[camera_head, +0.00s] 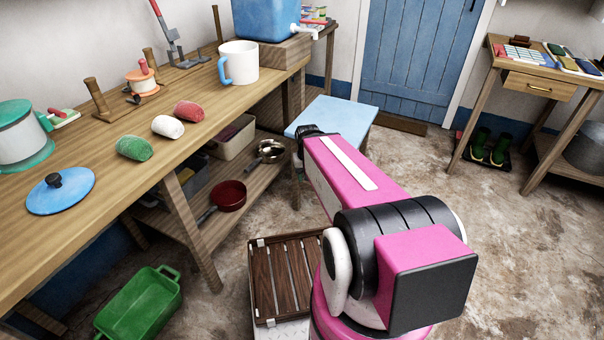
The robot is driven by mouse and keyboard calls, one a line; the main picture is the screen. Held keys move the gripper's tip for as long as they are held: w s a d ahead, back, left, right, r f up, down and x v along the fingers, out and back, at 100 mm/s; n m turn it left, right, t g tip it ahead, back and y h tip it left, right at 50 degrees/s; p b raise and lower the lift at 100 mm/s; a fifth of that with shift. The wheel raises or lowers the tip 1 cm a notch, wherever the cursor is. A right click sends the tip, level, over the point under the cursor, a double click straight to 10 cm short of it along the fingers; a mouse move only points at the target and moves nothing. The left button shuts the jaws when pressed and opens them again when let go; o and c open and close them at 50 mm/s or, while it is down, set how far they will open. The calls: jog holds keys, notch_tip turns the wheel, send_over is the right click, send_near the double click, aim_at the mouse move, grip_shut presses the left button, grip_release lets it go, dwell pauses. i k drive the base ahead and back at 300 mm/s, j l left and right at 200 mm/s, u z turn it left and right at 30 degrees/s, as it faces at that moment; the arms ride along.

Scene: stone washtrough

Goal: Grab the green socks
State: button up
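The green socks (135,147) appear as a rolled green bundle on the wooden workbench (75,215). They lie near the bench's front edge, to the left of a white roll (168,126) and a red roll (189,110), with small gaps between them. My pink arm reaches away from the lower right, and its far end stops in front of the light blue stool. My gripper cannot be made out; it is hidden behind the arm or out of view. Nothing touches the green socks.
A blue lid (60,193) and a green-white pot (22,138) lie left of the socks. A white mug (239,62) stands farther back.

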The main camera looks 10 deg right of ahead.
aim_at(133, 146)
jog(key=u, duration=1.7)
jog(key=z, duration=0.6)
jog(key=k+j+z, duration=0.15)
jog(key=j+z, duration=0.2)
jog(key=k+j+z, duration=0.4)
jog(key=j+z, duration=0.25)
